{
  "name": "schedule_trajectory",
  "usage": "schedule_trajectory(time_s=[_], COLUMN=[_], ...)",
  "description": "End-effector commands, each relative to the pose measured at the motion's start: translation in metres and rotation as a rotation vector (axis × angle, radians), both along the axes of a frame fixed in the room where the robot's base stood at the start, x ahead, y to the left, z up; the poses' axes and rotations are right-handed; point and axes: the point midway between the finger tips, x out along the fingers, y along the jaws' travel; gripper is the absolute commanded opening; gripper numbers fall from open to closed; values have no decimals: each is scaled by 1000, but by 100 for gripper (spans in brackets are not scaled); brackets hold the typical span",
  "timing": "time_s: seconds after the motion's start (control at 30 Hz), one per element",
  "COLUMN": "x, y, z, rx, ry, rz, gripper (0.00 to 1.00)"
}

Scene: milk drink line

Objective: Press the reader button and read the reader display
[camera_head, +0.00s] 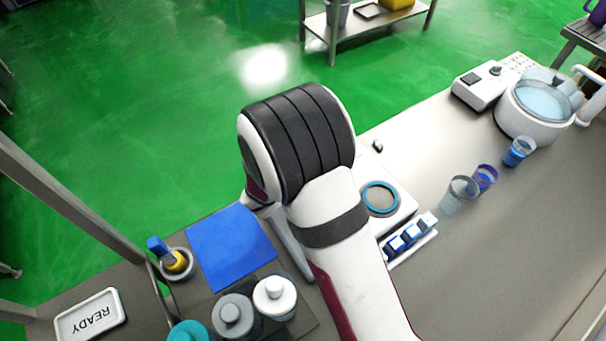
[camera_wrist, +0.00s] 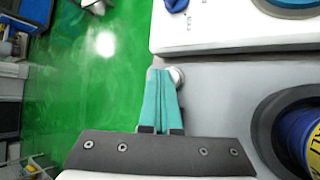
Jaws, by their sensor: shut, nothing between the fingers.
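My gripper (camera_wrist: 164,76) shows in the wrist view with its two teal fingers shut together and nothing between them. A small pale round knob (camera_wrist: 179,75), perhaps the reader button, lies right at the fingertips, partly covered by them. I cannot tell whether they touch it. In the head view my arm hides the gripper and this spot. A white panel (camera_head: 92,316) at the lower left bears the word READY, turned around in the picture. I cannot tell whether it is the reader display. No other readout is legible.
A white device with a blue ring (camera_head: 381,183) stands right of my arm; it edges the top of the wrist view (camera_wrist: 230,35). A blue mat (camera_head: 230,248), lidded jars (camera_head: 274,298), a rack of blue-capped vials (camera_head: 412,240) and cups (camera_head: 460,192) stand around.

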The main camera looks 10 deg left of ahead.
Motion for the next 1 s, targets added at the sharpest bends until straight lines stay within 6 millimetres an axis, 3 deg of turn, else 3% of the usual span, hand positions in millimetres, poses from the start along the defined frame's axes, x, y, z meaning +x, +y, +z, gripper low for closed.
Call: schedule_trajectory(time_s=[0.2, 0.57, 1.0], x=[0, 0, 0], y=[0, 0, 0], z=[12, 17, 60], rx=[1, 1, 1], ry=[-1, -1, -2], rz=[0, 0, -1], gripper=[0, 0, 0])
